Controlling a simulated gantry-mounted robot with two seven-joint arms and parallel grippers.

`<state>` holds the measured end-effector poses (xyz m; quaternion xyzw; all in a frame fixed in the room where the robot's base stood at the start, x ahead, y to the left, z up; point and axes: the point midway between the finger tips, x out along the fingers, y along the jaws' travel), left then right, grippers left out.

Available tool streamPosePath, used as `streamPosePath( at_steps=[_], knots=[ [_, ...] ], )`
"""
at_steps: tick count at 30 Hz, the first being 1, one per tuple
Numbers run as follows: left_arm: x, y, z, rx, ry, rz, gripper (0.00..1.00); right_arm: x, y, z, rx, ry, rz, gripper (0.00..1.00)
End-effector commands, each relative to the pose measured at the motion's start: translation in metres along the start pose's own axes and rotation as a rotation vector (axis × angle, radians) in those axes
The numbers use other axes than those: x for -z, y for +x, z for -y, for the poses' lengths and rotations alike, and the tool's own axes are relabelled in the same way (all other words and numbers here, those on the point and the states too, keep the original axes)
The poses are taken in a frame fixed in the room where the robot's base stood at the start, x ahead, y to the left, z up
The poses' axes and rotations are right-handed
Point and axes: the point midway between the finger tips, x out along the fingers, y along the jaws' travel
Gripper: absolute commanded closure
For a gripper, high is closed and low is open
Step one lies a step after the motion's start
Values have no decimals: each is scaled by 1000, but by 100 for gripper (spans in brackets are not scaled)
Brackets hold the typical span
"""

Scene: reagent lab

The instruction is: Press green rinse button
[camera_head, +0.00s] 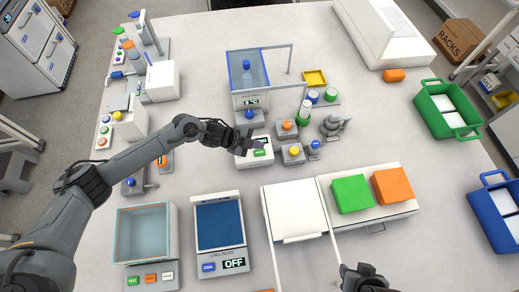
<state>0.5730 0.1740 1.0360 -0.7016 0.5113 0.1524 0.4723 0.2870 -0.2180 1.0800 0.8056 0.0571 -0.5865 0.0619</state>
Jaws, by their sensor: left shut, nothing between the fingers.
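My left gripper (252,143) reaches in from the left. It is shut and empty, over a small white device (244,162) with a dark display. A green button or label (260,153) shows on this device just below the fingertips; I cannot tell whether they touch it. Another small green button (133,281) is on the front of the glass-sided bath at the lower left. The lettering on both is too small to read, so I cannot tell which is the rinse button. My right gripper (363,276) is partly in view at the bottom edge, and its fingers are unclear.
A clear tank (247,72) with a bottle stands behind the white device. Orange-topped and yellow-topped grey units (292,155) stand close to its right. A blue chill plate (220,225) and a white lidded box (294,210) are in front.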

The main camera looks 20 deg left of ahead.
Motion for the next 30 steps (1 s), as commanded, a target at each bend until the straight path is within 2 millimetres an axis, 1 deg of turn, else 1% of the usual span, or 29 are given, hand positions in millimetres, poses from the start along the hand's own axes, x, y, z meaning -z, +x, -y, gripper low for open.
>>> streamPosePath(
  at_steps=[1,7,27,30],
  knots=[
    [5,-7,5,0,0,0,100,3,-9,0,0,0,0,57],
    [12,-17,12,0,-1,0,100,7,-21,-1,0,0,0,57],
    [12,-17,12,1,0,0,100,7,-21,-1,0,0,0,57],
    [17,-16,11,4,-3,-1,100,7,-22,-1,0,-1,0,57]
  ],
)
